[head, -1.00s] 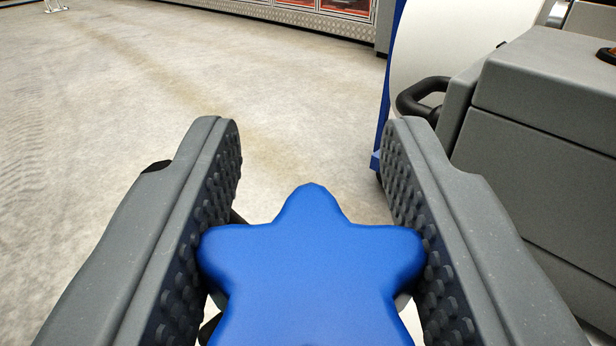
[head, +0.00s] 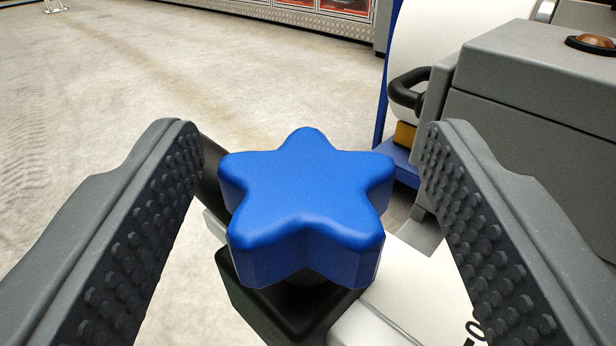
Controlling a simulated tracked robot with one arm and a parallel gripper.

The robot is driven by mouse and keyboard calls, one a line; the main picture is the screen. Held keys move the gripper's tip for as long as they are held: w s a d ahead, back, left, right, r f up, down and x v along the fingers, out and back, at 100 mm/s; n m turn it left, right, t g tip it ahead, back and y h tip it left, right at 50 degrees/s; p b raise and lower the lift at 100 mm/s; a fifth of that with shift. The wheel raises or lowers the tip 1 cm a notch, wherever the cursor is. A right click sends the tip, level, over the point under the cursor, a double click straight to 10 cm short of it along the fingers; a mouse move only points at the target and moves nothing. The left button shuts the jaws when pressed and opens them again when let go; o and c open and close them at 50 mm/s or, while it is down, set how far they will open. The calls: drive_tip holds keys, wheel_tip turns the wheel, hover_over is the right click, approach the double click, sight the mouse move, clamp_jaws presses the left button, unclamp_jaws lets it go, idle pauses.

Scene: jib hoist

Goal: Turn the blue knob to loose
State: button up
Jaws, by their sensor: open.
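The blue knob (head: 305,190) is star-shaped with five rounded lobes and sits in the middle of the head view. It stands on a dark block (head: 285,310), and a white surface with partly cut-off black lettering shows to the lower right. My gripper (head: 312,145) is open, with one studded finger on each side of the knob. There is a clear gap between the knob and each finger, so neither touches it. The knob's stem is mostly hidden under its lobes.
A grey box (head: 545,120) with a brown-orange button (head: 596,41) stands at the right. Beside it are a black handle (head: 408,92), a blue frame and a white rounded body. Bare concrete floor (head: 110,80) lies at the left, with a cabinet row at the back.

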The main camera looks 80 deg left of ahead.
drive_tip(key=s+d, duration=0.2)
drive_tip(key=d, duration=0.9)
